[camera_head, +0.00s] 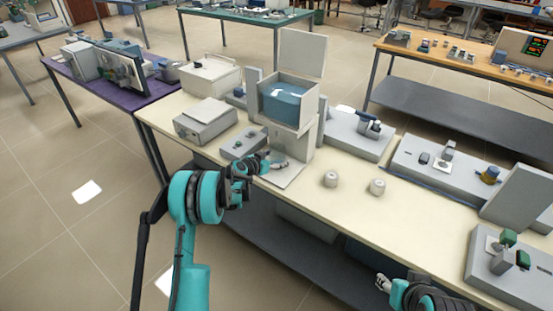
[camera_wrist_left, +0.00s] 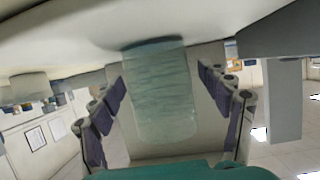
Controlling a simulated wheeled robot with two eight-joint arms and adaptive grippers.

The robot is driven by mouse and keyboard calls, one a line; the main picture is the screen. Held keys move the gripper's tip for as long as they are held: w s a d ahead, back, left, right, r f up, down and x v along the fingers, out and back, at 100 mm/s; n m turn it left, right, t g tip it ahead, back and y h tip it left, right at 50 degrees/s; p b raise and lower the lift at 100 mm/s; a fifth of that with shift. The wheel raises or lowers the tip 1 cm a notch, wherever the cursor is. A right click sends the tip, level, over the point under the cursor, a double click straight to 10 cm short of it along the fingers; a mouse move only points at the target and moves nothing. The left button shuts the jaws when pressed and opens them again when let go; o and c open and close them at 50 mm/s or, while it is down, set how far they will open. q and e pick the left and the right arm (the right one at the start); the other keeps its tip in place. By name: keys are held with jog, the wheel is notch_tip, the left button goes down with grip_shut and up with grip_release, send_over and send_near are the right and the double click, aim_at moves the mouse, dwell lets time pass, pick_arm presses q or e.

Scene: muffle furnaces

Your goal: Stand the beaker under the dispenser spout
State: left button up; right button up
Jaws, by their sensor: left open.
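The dispenser (camera_head: 287,103) is a white-grey box with a raised lid and blue liquid inside, standing on the pale bench. My left gripper (camera_head: 279,165) reaches in over the plate (camera_head: 285,175) at its foot. In the left wrist view the clear, greenish beaker (camera_wrist_left: 165,95) lies between the two spread dark finger pads of the left gripper (camera_wrist_left: 166,105), with visible gaps on both sides. A white surface (camera_wrist_left: 90,35) spans the top of that view. The beaker is not clearly made out in the head view. My right gripper (camera_head: 383,283) is low, in front of the bench.
Two small white pots (camera_head: 331,179) (camera_head: 377,187) stand right of the dispenser. A grey box (camera_head: 205,120) and a small control unit (camera_head: 243,143) stand to its left. More instruments (camera_head: 357,135) fill the bench's back and right. The front middle of the bench is clear.

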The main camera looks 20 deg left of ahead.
pick_arm(q)
jog(key=shift+r, duration=0.25)
jog(key=p+v, duration=0.3)
jog(key=v, duration=0.9)
jog(key=s+d+r+n+g+y, duration=0.1)
jog(key=s+d+r+g, duration=0.1)
jog(key=s+d+r, duration=0.4)
jog(key=s+d+r+n+g, duration=0.1)
jog(key=s+d+r+g, duration=0.1)
jog(key=s+d+r, duration=0.5)
jog(key=s+a+f+n+y, duration=0.1)
jog(key=s+y, duration=0.1)
jog(key=s, duration=1)
jog(key=s+a+f+n+g+y, duration=0.1)
jog(key=s+y, duration=0.1)
jog(key=s, duration=1.1)
jog(key=shift+a+g, duration=0.3)
jog(key=shift+s, duration=0.1)
